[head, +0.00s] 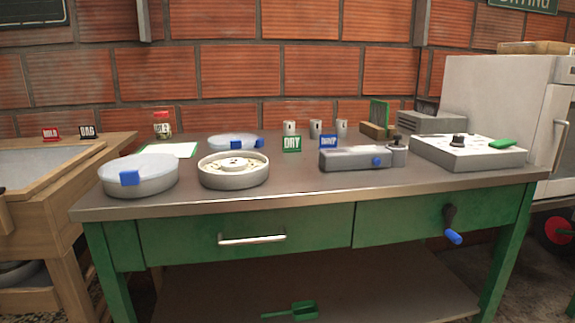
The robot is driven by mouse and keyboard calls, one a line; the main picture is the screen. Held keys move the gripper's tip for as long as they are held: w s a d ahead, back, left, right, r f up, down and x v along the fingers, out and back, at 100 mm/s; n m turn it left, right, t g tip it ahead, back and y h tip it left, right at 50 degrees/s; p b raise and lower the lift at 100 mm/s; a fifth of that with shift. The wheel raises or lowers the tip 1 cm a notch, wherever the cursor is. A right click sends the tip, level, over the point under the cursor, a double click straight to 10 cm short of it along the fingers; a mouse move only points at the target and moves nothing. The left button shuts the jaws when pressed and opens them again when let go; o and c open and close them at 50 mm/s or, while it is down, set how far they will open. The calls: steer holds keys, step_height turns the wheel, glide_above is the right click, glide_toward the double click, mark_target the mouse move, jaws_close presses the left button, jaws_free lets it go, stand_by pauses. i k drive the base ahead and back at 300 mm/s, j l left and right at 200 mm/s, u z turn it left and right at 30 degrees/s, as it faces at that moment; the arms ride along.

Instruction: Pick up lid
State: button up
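A round, pale grey lid-like disc (222,141) with blue parts on its near edge lies at the back of the bench (300,196), left of centre. In front of it stands an open round metal pan (234,181) with pale contents and a raised middle. To the left, a round pan (140,187) has a pale cover (135,167) on it with a blue tab (129,178) at the front. I cannot tell for sure which of the two covers is the task's lid. My gripper is not in view.
A white sheet (169,150) and a jar (162,125) stand behind the pans. Green DRY (292,144) and blue (328,142) signs, small metal cups and a grey device (355,159) are to the right. The bench front has green drawers (240,232). A wooden table (60,175) adjoins left.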

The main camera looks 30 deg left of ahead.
mark_target(128, 171)
steer(key=u, duration=2.1)
